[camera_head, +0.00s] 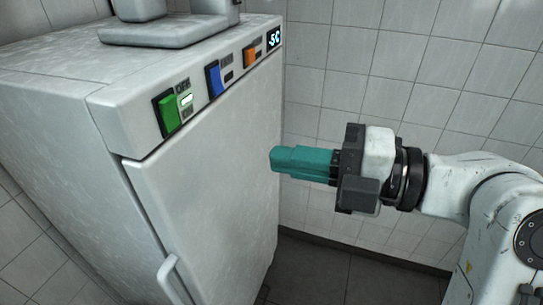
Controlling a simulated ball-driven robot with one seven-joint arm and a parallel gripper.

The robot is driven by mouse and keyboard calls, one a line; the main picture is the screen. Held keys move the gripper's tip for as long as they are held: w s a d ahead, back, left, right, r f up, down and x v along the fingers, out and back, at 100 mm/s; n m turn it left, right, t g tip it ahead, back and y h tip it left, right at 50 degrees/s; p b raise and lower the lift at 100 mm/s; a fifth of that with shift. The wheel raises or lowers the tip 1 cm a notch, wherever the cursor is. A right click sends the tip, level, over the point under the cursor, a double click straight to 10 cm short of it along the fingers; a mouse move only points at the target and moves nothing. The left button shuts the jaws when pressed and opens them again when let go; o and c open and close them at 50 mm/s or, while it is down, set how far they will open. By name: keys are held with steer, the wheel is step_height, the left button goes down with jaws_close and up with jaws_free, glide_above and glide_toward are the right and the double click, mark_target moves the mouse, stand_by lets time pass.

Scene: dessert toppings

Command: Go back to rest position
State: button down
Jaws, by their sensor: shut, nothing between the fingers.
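My gripper (275,159) points left, with its teal fingers together and nothing held between them. It is in front of the right part of the white cabinet's door (215,185), below the control strip. I cannot tell the exact gap between the fingertips and the door. My white arm comes in from the right edge of the view.
A grey device (165,30) stands on top. A tiled wall (400,60) is behind.

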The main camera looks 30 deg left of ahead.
stand_by(0.5)
steer(key=w+d+f+m+t+h, duration=0.1)
steer(key=d+f+m+t+h, duration=0.15)
steer(key=d+f+m, duration=0.55)
steer(key=w+d+f+m+t+h, duration=0.1)
steer(key=d+f+m+t+h, duration=0.25)
steer(key=f, duration=0.65)
steer(key=w+d+f+m+t, duration=0.1)
steer(key=d+f+m+t, duration=0.1)
steer(key=d+f+m, duration=0.55)
steer(key=s+d+f+m+h, duration=0.5)
steer(key=s+d+f+m, duration=0.2)
steer(key=d+f+m, duration=0.4)
steer(key=s+d+f+m+g+h, duration=0.1)
steer(key=s+d+f+m+h, duration=0.1)
steer(key=s+d, duration=0.4)
steer(key=s+d+f+m+g+h, duration=0.1)
steer(key=s+d+f+m+h, duration=0.2)
steer(key=s+d+m, duration=0.3)
steer(key=s+f+m, duration=0.1)
steer(key=s, duration=0.2)
steer(key=shift+d+f+g+h, duration=0.2)
steer(key=shift+f+g+h, duration=0.1)
steer(key=shift+g, duration=0.1)
